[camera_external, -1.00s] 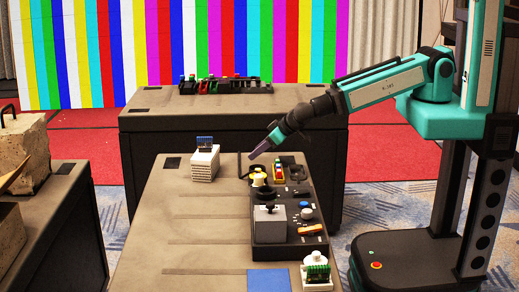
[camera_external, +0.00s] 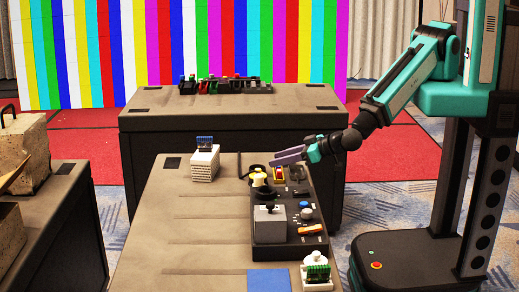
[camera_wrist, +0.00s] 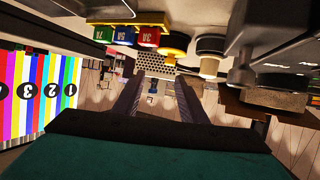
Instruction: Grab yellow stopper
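A yellow stopper-like piece (camera_external: 259,180) sits at the far end of the black control panel in the external view, with dark parts around it. In the wrist view, which looks upside down, a yellow round piece with a dark part (camera_wrist: 174,43) hangs from the top edge; it seems to be the same piece. My gripper (camera_external: 277,158) is level, pointing left, above and slightly right of the far end of the panel. In the wrist view its two fingers (camera_wrist: 157,88) are apart with nothing between them. The gripper is not touching the yellow piece.
The black panel (camera_external: 259,235) carries a joystick, knobs and a colored block (camera_external: 279,173). A white stack (camera_external: 204,163) stands left on the table (camera_external: 190,220). A white holder with a green board (camera_external: 317,272) is at the near right. The left tabletop is mostly clear.

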